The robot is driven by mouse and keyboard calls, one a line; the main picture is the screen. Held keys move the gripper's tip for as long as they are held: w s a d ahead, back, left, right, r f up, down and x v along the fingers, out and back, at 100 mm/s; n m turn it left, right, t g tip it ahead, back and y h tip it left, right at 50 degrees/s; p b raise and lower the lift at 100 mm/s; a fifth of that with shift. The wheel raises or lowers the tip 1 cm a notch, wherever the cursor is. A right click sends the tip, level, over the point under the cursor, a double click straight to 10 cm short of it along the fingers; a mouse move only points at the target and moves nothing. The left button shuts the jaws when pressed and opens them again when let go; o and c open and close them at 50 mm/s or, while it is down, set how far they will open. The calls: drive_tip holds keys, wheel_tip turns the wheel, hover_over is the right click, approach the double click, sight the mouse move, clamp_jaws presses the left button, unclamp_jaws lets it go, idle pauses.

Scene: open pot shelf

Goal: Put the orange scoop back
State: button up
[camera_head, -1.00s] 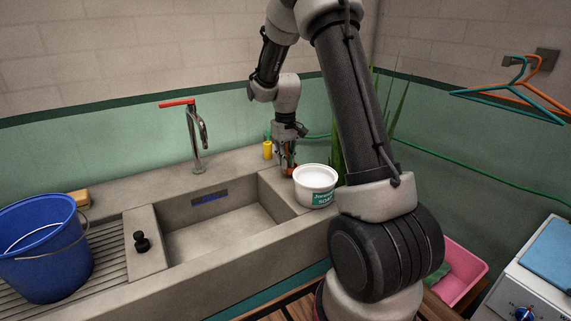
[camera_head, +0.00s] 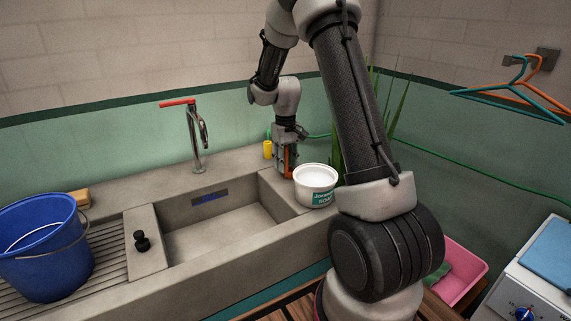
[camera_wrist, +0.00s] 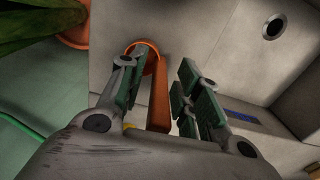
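The orange scoop (camera_wrist: 159,103) is on the counter behind the white soap tub (camera_head: 317,187). In the wrist view its round end lies toward the top and its handle runs down between my fingers. In the head view only an orange strip of it (camera_head: 287,160) shows beside my gripper (camera_head: 286,167). My gripper (camera_wrist: 160,88) points down with its fingers apart, one on each side of the handle. The left finger partly covers the scoop. A gap shows beside the right finger; contact at the left finger is unclear. The tub is open, with white contents.
The sink basin (camera_head: 220,230) is left of my gripper, with a red-handled tap (camera_head: 195,140) behind it. A small yellow bottle (camera_head: 267,150) stands close by. A potted plant (camera_wrist: 72,36) is near the corner. A blue bucket (camera_head: 45,260) stands at far left.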

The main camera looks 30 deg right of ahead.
wheel_tip(320, 180, up, 11)
drive_tip(key=shift+r, duration=0.1)
drive_tip(key=s+a+r+t, duration=0.1)
drive_tip(key=s+a+r, duration=0.1)
drive_tip(key=s+r, duration=0.65)
drive_tip(key=s+a+r+t, duration=0.2)
drive_tip(key=s+r, duration=0.2)
drive_tip(key=s, duration=0.9)
drive_tip(key=s+a+f+t, duration=0.1)
drive_tip(key=s+f, duration=0.1)
drive_tip(key=s, duration=0.7)
drive_tip(key=shift+s+a+f+m, duration=0.2)
drive_tip(key=shift+s+m, duration=0.05)
drive_tip(key=shift+m, duration=0.05)
